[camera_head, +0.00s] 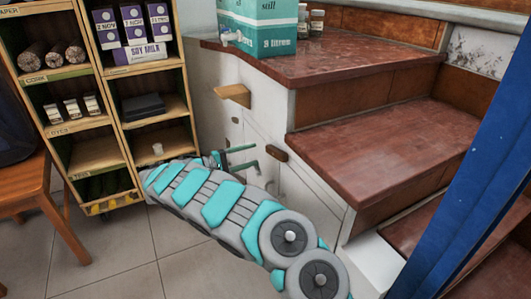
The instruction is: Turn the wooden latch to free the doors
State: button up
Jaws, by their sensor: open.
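The white doors (262,138) are set into the white side of the stairs, and thin seams mark their edges. A small dark brown wooden piece (277,152), which looks like the latch, lies across the panel near the seams, slightly tilted down to the right. My gripper (255,157) has two thin teal fingers spread apart, with nothing between them. Its fingertips point right, a little short of the brown wooden piece; I cannot tell whether they touch the panel. My arm hides the lower part of the doors.
A lighter wooden block (234,95) juts from the white wall, above and left of my gripper. Red-brown stair treads (390,150) rise on the right, with a teal-and-white box (262,28) on top. A shelf (70,73) and wooden chair (38,200) stand left. Tiled floor (120,255) is open below.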

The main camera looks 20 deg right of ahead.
aim_at(268, 151)
jog(key=shift+w+d+f, duration=0.2)
jog(key=shift+d, duration=0.95)
jog(key=shift+w+d+f, duration=0.2)
jog(key=shift+d+f, duration=0.05)
jog(key=shift+d, duration=0.9)
jog(key=shift+w+d+f, duration=0.2)
jog(key=shift+d, duration=0.95)
grip_shut()
